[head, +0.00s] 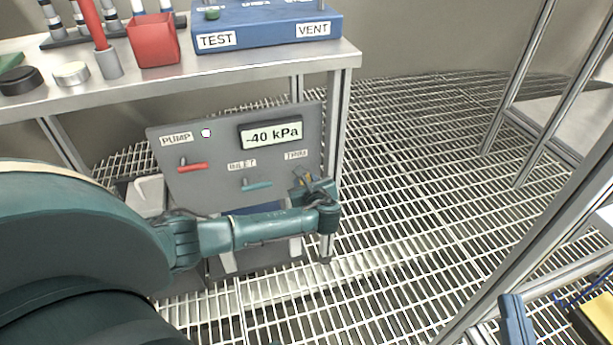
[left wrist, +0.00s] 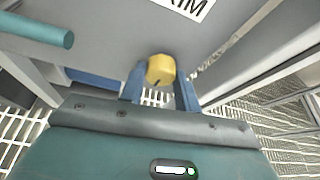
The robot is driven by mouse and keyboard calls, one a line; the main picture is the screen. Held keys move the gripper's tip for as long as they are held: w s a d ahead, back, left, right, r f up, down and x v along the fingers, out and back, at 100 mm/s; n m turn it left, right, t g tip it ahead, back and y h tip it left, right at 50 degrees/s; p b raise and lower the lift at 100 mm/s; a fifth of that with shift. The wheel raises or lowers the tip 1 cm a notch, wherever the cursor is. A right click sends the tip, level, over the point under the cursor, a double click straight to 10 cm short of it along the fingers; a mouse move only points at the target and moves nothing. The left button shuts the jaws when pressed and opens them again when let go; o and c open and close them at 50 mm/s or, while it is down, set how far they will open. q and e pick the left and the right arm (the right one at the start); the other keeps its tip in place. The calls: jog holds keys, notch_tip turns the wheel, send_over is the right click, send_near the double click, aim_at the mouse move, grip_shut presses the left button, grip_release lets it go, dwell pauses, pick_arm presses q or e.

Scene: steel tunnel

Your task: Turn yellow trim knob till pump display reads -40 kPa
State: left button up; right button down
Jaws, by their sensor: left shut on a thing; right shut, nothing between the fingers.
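The yellow trim knob (left wrist: 161,70) sits on the lower right of the grey pump panel (head: 215,185), under the TRIM label (head: 296,155). The pump display (head: 271,134) reads -40 kPa. My left gripper (left wrist: 160,88) is at the panel with its blue fingers on both sides of the knob, shut on it. In the head view this gripper (head: 314,187) covers most of the knob. My right gripper (head: 516,320) shows partly at the lower right edge, shut and empty, far from the panel.
The panel also has a red lever (head: 193,167) and a teal inlet lever (head: 257,186). A steel table (head: 130,92) above holds a red cup (head: 154,40) and a blue TEST/VENT box (head: 265,28). Metal frames stand at the right. Grating floor (head: 400,170) between is clear.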

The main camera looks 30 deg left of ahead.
pick_arm(q)
jog(key=o, duration=1)
jog(key=shift+p+v, duration=3.05)
jog(key=shift+v, duration=3.55)
pick_arm(e)
jog(key=shift+d+n+g+h, duration=0.4)
jog(key=shift+d+h, duration=0.3)
jog(key=shift+h, duration=0.3)
jog(key=shift+s+r, duration=0.1)
jog(key=shift+s, duration=0.05)
